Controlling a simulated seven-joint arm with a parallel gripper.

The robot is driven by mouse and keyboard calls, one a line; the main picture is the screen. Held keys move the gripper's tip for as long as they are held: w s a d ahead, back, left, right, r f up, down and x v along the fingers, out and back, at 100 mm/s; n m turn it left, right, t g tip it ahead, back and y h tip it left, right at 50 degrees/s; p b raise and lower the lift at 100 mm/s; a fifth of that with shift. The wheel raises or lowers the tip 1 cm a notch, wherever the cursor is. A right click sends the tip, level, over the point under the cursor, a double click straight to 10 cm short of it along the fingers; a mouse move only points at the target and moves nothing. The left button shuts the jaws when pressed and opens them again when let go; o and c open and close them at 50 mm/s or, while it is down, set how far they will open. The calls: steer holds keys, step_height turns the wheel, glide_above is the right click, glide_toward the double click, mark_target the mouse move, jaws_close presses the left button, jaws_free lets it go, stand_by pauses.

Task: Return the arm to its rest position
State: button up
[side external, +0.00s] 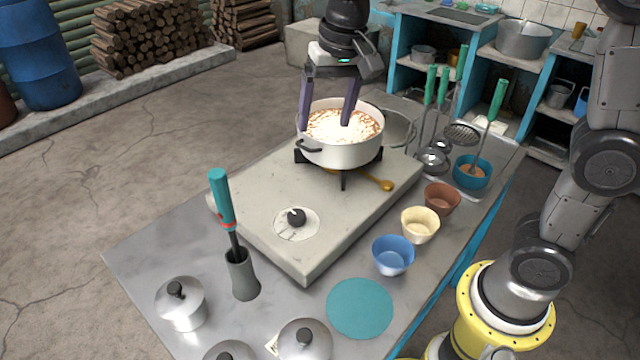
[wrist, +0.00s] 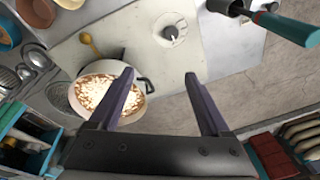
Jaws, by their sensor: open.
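My gripper (side external: 329,112) is open and empty, its two dark purple fingers spread and pointing down over the white pot (side external: 343,153). In the wrist view my gripper (wrist: 168,100) also shows with its fingers wide apart and nothing between them. The pot stands on a burner stand on the grey stove block (side external: 262,238). It holds a white, brown-flecked content (side external: 340,126). In the side external view the fingers overlap the pot; I cannot tell how high above it they are.
A green-handled tool (side external: 222,200) stands upright in a grey holder. Small bowls, such as the blue bowl (side external: 393,256), line the stove's right side. Hanging green-handled utensils (side external: 441,95) are close right of the pot. Lidded metal pots (side external: 181,304) stand at the front. The floor at left is clear.

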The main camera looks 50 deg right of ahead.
steer(key=s+d+r+t, duration=0.1)
steer(key=s+d+r, duration=0.2)
steer(key=s, duration=0.4)
steer(key=s+d+f+n+t, duration=0.1)
steer(key=s+f+n, duration=0.1)
steer(key=s, duration=0.5)
steer(key=s+d+f+n+t, duration=0.1)
steer(key=s+d+f+n, duration=0.1)
steer(key=s, duration=0.5)
step_height(320, 180, down, 2)
steer(key=shift+s+f+n, duration=0.2)
steer(key=shift+f+n, duration=0.05)
steer(key=shift+n, duration=0.45)
steer(key=shift+d, duration=0.1)
steer(key=shift+o, duration=0.3)
